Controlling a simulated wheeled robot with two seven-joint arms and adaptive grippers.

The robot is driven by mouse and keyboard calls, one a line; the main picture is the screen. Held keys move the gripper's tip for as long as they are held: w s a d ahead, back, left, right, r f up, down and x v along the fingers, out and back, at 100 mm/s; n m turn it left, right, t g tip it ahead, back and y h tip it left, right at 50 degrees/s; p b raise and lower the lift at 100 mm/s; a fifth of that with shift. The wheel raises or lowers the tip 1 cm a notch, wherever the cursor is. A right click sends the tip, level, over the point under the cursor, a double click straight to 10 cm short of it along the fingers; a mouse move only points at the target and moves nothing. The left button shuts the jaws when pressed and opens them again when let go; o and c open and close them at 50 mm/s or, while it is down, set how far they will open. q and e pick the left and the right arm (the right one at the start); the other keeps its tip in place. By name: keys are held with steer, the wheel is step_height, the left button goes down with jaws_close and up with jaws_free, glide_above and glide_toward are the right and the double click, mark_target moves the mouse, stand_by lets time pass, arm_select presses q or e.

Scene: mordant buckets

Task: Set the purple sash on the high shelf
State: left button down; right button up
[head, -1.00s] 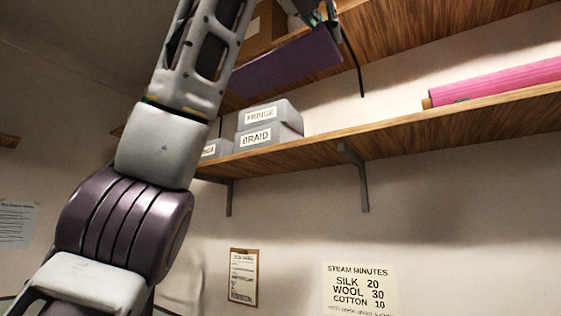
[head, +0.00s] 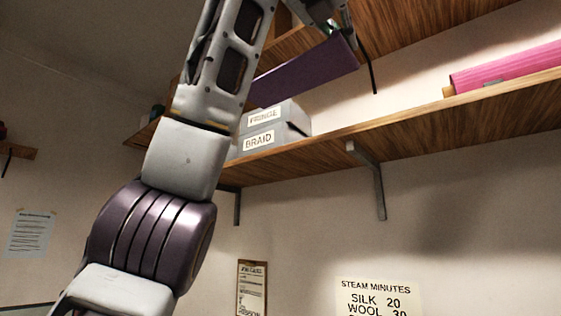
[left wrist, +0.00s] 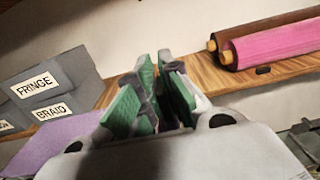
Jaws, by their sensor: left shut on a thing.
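The purple sash (head: 305,75) is a flat purple panel, held up in front of the shelves in the head view. Its left end goes behind my arm. My left gripper (head: 343,22), partly cut off by the top edge, is shut on it near its right end. In the left wrist view the green-padded fingers (left wrist: 155,92) are close together and the purple sash (left wrist: 62,146) shows at lower left, partly hidden by the gripper body. An upper wooden shelf (head: 440,22) shows from below, above the sash. My right gripper is out of view.
A lower wooden shelf (head: 425,118) carries grey boxes labelled FRINGE and BRAID (head: 272,127) and a pink roll (head: 510,66). The left wrist view also shows a brown roll (left wrist: 270,32) behind the pink one. The lower shelf is bare between boxes and pink roll.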

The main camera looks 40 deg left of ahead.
arm_select(q)
steer(key=shift+w, duration=0.7)
steer(key=shift+w+a+f+p, duration=0.1)
steer(key=shift+w+f+p, duration=0.55)
steer(key=shift+w, duration=2.45)
steer(key=shift+w+d+f+p, duration=0.1)
steer(key=shift+w+f+p, duration=0.5)
steer(key=shift+w, duration=2.45)
steer(key=shift+w+a+f+p, duration=0.1)
steer(key=shift+w+f+p, duration=0.55)
steer(key=shift+w, duration=2.45)
steer(key=shift+r+p, duration=0.3)
steer(key=shift+r, duration=0.05)
steer(key=shift+f, duration=0.1)
